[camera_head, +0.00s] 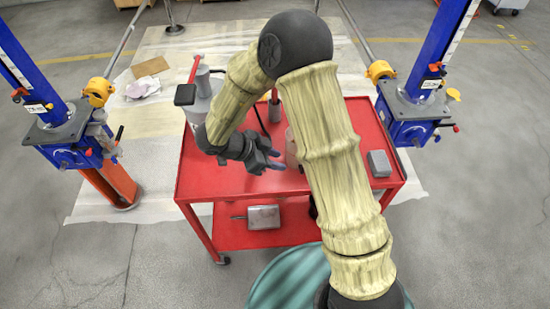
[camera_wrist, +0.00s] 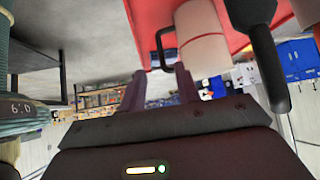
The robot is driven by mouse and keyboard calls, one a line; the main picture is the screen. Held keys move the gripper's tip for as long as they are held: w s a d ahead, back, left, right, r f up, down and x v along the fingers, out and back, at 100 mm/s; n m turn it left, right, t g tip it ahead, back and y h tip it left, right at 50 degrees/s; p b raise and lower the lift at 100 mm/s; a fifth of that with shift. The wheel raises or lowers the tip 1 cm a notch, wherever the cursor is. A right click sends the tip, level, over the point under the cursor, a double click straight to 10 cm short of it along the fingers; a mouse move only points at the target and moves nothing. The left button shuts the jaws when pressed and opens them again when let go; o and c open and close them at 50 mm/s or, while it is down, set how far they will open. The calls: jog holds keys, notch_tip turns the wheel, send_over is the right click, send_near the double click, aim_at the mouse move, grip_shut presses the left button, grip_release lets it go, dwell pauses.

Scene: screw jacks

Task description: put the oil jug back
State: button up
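A pale, pinkish-white cylindrical jug (camera_head: 292,146) stands on the red cart's top, mostly hidden behind my arm in the head view. In the wrist view the jug (camera_wrist: 203,48) shows a dark loop handle (camera_wrist: 160,50) on its left side. My gripper (camera_head: 268,160) is low over the cart top, just left of the jug. In the wrist view my gripper (camera_wrist: 160,84) has its two fingers apart, with the handle just beyond or between their tips. I cannot tell whether they touch it. Nothing is visibly clamped.
The red cart (camera_head: 235,185) also carries a grey canister (camera_head: 200,104) at its back left and a small grey box (camera_head: 380,163) at right. A metal box (camera_head: 263,216) lies on the lower shelf. Blue screw jacks (camera_head: 70,135) (camera_head: 412,115) stand either side.

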jog(key=w+d+r+n+t+y, duration=0.2)
jog(key=w+r+n+t+y, duration=0.5)
jog(key=w+r+n+y, duration=0.1)
jog(key=s+d+n+g, duration=0.3)
jog(key=s+d, duration=0.1)
jog(key=s, duration=0.5)
jog(key=s+d+n+g, duration=0.3)
jog(key=s+d+n, duration=0.1)
jog(key=s, duration=0.4)
jog(key=shift+s+d+r+n+y, duration=0.3)
jog(key=shift+s+d+y, duration=0.1)
jog(key=shift+d, duration=0.2)
